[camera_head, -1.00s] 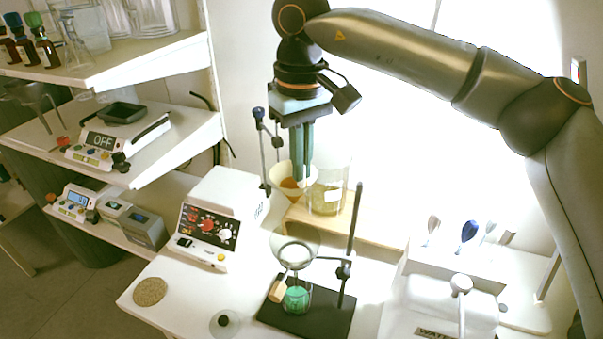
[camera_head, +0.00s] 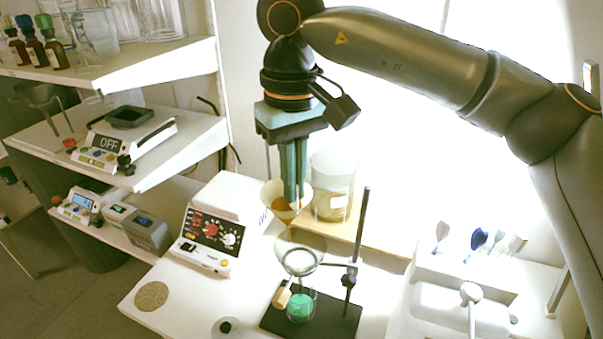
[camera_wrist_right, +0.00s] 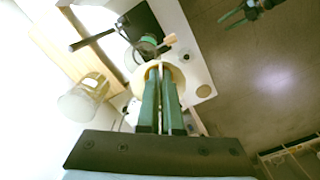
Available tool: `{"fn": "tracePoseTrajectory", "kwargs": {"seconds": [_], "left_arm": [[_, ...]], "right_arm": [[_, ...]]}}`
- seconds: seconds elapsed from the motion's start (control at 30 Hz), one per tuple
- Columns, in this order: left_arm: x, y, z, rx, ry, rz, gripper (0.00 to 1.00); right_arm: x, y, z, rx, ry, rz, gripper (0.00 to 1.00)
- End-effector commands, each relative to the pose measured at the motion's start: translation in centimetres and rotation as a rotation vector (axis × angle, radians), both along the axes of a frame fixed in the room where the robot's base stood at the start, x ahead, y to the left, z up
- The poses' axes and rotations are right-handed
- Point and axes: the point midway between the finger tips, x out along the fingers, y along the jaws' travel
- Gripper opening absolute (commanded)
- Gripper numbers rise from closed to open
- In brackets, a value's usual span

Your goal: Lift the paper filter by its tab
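The paper filter (camera_head: 272,192) is a cream cone with brown matter inside. It is in the air above the glass funnel on the ring stand. My right gripper (camera_head: 292,202) points down, its green fingers close together with the tips at the filter. In the wrist view the fingers (camera_wrist_right: 161,68) are nearly together over the pale round filter (camera_wrist_right: 175,74); the tab is hidden between them. The glass funnel sits in the ring (camera_head: 300,262), above a flask with green liquid (camera_head: 300,307). A part like my left gripper (camera_wrist_right: 238,14) shows small in the wrist view.
A large glass jar (camera_head: 333,190) stands on a wooden shelf close behind the filter. The stand's upright rod (camera_head: 360,225) is to the right. A white device with knobs (camera_head: 213,230) is at left. A cork mat (camera_head: 151,296) lies near the table edge.

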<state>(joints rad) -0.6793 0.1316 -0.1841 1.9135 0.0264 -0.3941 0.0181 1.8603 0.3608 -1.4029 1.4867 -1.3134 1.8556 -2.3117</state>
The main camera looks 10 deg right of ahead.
Motion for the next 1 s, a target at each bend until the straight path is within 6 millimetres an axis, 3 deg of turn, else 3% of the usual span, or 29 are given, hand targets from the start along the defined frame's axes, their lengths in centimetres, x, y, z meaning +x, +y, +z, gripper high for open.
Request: {"fn": "tracePoseTrajectory", "kwargs": {"seconds": [1.0], "left_arm": [[0.0, 0.0, -1.6, 0.0, -0.001, 0.0, 0.5]], "right_arm": [[-8.0, 5.3, 0.0, 0.0, -0.001, 0.002, 0.0]]}}
